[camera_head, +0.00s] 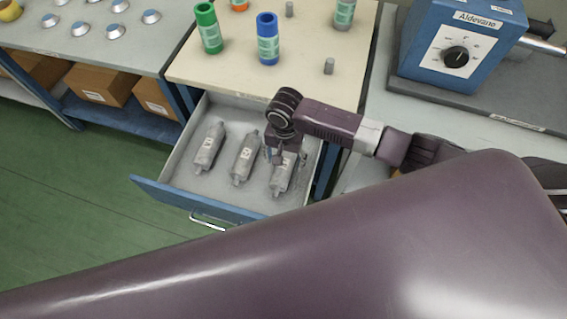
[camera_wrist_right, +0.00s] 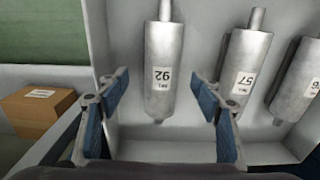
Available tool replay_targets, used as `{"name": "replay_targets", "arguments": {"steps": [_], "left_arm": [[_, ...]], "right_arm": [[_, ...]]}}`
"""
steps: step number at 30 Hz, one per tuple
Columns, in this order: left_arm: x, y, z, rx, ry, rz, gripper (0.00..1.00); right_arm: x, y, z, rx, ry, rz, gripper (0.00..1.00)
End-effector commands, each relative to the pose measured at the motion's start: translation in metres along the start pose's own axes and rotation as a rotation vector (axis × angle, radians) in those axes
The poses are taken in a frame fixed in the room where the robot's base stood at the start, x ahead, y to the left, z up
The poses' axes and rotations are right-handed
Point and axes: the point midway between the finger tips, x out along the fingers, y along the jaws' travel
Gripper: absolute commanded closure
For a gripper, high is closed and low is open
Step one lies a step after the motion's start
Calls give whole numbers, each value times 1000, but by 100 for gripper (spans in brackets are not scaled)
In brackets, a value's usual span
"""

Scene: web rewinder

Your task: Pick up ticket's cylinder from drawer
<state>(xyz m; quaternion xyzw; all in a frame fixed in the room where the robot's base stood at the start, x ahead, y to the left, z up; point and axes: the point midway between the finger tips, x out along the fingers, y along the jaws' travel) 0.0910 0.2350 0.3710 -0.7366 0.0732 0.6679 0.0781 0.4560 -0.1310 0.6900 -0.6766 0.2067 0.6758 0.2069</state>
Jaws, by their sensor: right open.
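The blue-fronted drawer (camera_head: 172,193) is pulled out, and three grey metal cylinders lie side by side in it. The right cylinder (camera_head: 283,180) is under my right gripper (camera_head: 281,157) and partly hidden by it. The middle cylinder (camera_head: 243,160) and left cylinder (camera_head: 207,150) are uncovered. In the right wrist view my right gripper (camera_wrist_right: 159,80) is open, with the cylinder whose label seems to read 92 (camera_wrist_right: 163,45) between its spread fingers in the picture. The cylinder labelled 57 (camera_wrist_right: 245,65) lies to its right. No ticket is identifiable. My left gripper is not in view.
Above the drawer is a tabletop (camera_head: 215,72) with a green container (camera_head: 208,28), a blue container (camera_head: 268,40) and small grey pieces. A blue machine (camera_head: 460,40) stands at the right. Cardboard boxes (camera_head: 100,84) sit on a shelf at the left. The drawer's walls surround the cylinders.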

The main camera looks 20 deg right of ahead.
Motion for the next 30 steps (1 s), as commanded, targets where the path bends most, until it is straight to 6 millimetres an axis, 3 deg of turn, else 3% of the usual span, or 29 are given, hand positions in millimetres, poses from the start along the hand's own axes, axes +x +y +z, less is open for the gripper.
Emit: {"name": "replay_targets", "arguments": {"steps": [3,7,12,16,20,30], "left_arm": [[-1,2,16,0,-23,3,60],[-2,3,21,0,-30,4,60],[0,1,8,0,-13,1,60],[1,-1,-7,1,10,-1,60],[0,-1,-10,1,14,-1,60],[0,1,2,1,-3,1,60]], "right_arm": [[12,-1,-3,1,1,2,40],[30,-2,-6,2,1,2,40],[48,-2,-6,0,1,0,40],[51,-2,-6,0,2,-1,40],[50,-2,-6,0,2,-1,40],[50,-2,-6,0,2,-1,77]]}}
